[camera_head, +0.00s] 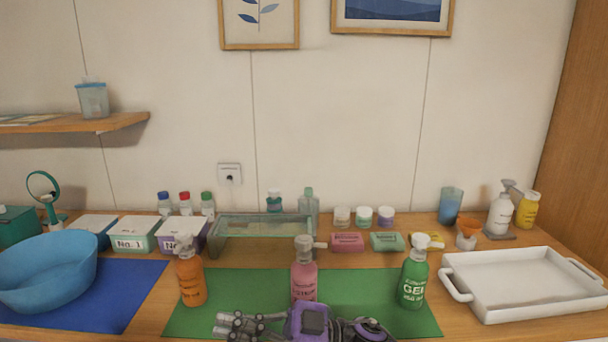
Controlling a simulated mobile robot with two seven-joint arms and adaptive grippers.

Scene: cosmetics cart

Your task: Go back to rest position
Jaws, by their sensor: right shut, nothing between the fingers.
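My right gripper (224,325) shows at the bottom edge of the head view, in front of the green mat. Its fingers point left and are shut, with nothing between them. Its purple wrist is to the right of the fingers, in front of the pink pump bottle (304,278), and covers the lower part of that bottle. The orange pump bottle (190,280) stands upright beyond the fingers, on the left of the green mat (245,290). The green gel pump bottle (413,282) stands upright on the right of the mat. My left gripper is not in view.
A blue basin (45,275) stands at left on a blue mat (125,295). A white tray (520,285) is at right and looks empty. Lidded boxes, a glass container (260,235), small jars and soap packs line the back. The green mat has bare patches between bottles.

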